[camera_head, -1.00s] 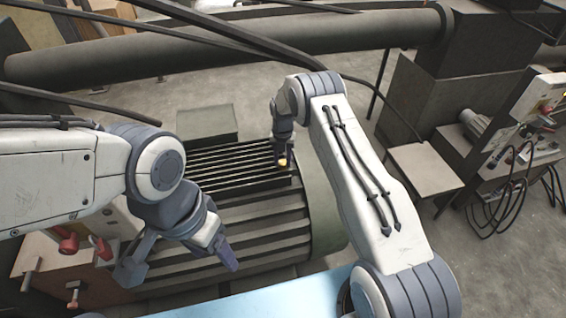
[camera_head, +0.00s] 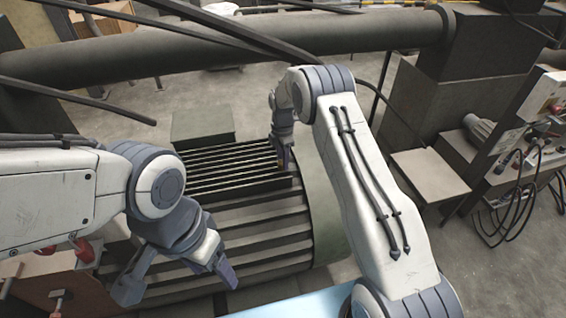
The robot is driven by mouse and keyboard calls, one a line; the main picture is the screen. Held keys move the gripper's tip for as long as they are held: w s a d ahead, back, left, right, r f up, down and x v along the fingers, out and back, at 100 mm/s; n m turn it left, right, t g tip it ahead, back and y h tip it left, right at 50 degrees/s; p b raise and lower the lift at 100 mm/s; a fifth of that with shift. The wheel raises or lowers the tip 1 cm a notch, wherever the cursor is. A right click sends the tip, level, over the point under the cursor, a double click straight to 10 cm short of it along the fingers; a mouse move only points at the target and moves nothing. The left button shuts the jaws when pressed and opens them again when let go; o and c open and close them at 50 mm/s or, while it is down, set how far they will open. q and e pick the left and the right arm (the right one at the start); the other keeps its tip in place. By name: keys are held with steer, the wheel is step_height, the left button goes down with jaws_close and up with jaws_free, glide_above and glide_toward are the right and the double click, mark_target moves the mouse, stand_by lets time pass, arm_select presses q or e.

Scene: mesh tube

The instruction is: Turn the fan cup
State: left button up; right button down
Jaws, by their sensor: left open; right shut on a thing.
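My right gripper (camera_head: 284,168) points down at the right end of a dark slatted rack (camera_head: 215,170). I cannot tell whether this is the fan cup. The rack lies on a large ribbed grey-green motor body (camera_head: 270,235), whose smooth rounded end (camera_head: 325,215) is at the right, partly behind my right arm. My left gripper (camera_head: 180,276) is open and empty, with its fingers spread over the front left of the ribbed body.
A grey-green box (camera_head: 203,125) stands behind the rack. A thick pipe (camera_head: 250,48) crosses the back. Red-handled fittings (camera_head: 85,250) are at the left. A small table (camera_head: 430,172) and a panel with black hoses (camera_head: 535,135) stand at the right. Open floor shows behind the motor.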

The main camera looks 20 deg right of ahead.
steer(key=m+b, duration=0.1)
steer(key=m, duration=0.4)
steer(key=shift+m, duration=0.3)
steer(key=m+b, duration=0.1)
steer(key=m, duration=0.5)
steer(key=m+b, duration=0.1)
steer(key=m, duration=0.5)
steer(key=shift+m, duration=0.3)
steer(key=m, duration=1.2)
steer(key=shift+m, duration=0.4)
steer(key=m, duration=1.2)
steer(key=shift+r+m, duration=0.1)
steer(key=shift+m, duration=0.2)
steer(key=m, duration=0.5)
steer(key=shift+m, duration=0.7)
steer(key=shift+r+m+p, duration=0.15)
steer(key=shift+m+p, duration=0.35)
steer(key=shift+p, duration=0.2)
steer(key=m+p, duration=0.3)
steer(key=p, duration=1.3)
steer(key=shift+r+m, duration=0.1)
steer(key=shift+m, duration=0.2)
steer(key=shift+d+f+p, duration=0.1)
steer(key=shift+f+p, duration=0.15)
steer(key=shift+p, duration=0.5)
